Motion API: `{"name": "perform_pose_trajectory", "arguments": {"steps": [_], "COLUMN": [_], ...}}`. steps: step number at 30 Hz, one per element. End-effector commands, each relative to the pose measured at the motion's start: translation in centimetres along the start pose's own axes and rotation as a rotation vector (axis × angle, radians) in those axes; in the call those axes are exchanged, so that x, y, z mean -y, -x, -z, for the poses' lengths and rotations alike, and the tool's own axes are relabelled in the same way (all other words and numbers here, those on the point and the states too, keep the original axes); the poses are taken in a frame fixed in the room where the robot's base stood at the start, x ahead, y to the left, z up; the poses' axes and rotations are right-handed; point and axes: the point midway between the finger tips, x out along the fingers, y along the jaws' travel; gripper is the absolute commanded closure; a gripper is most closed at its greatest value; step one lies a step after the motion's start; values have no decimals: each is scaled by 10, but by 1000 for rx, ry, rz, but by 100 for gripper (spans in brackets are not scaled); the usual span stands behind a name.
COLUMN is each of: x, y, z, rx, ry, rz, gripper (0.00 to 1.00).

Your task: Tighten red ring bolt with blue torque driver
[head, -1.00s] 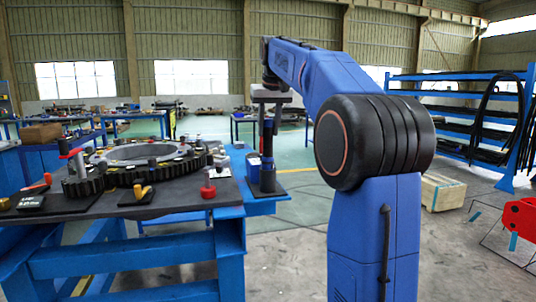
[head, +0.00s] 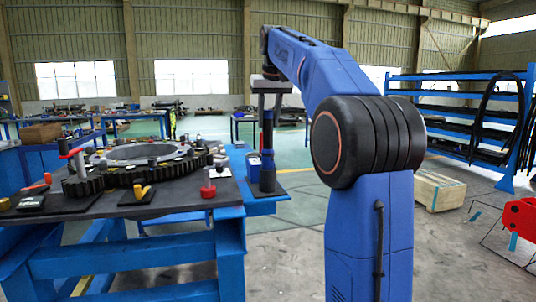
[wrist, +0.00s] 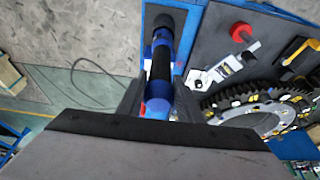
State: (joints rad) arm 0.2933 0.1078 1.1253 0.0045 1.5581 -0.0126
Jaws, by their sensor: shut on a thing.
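The blue torque driver (head: 267,140), with a dark grip sleeve, is upright at the right end of the workbench, above or in its stand (head: 267,189). My gripper (head: 267,108) points down and is shut on the driver's upper part. In the wrist view the driver (wrist: 161,62) runs between the two fingers of my gripper (wrist: 158,98). Whether its lower end is clear of the stand is hard to tell. The dark toothed ring (head: 110,180) lies on the bench to the left, with several bolts on it. Which bolt is the red one is too small to tell.
A red knob-like piece (head: 208,190) stands near the bench's front edge, and it shows in the wrist view (wrist: 241,32). A yellow tool (head: 142,192) lies at the front. A blue rack (head: 470,110) and a wooden crate (head: 438,189) stand right on open floor.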

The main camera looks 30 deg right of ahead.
Motion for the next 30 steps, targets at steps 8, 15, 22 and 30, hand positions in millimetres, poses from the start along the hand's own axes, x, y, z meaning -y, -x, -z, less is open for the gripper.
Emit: {"name": "perform_pose_trajectory", "arguments": {"steps": [8,15,22,30], "x": [0,0,0,0], "y": [10,18,26,34], "z": [4,7,10,13], "rx": [-2,-2,-3,-2], "ry": [0,0,0,0], "rz": [0,0,0,0], "gripper": [100,100,100,100]}}
